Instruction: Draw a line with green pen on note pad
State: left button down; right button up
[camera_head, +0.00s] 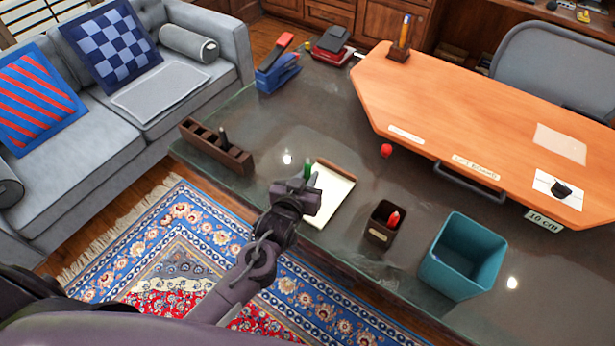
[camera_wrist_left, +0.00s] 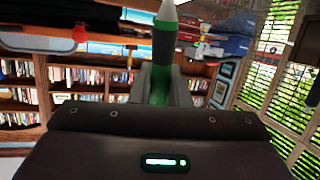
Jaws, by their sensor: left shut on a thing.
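My left gripper (camera_head: 309,189) is shut on the green pen (camera_head: 307,168). Its green end stands up out of the jaws in the head view. In the left wrist view the pen (camera_wrist_left: 165,45) shows a green body with a pale conical tip, held between the fingers. The note pad (camera_head: 337,194) lies on the dark glass desk, white with a brown top edge, and the gripper covers its left part. I see no mark on the visible paper. My right gripper is not in view.
On the dark desk (camera_head: 283,129), a wooden organizer (camera_head: 238,160) stands left and a small cup (camera_head: 374,235) with a red pen right. A teal bin (camera_head: 437,262) and an orange raised board (camera_head: 480,120) are further right. A red ball (camera_head: 386,150) sits behind the pad.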

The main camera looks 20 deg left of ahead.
aim_at(308, 170)
pick_arm(q)
jog(key=shift+r+p, duration=2.45)
jog(key=shift+r, duration=0.3)
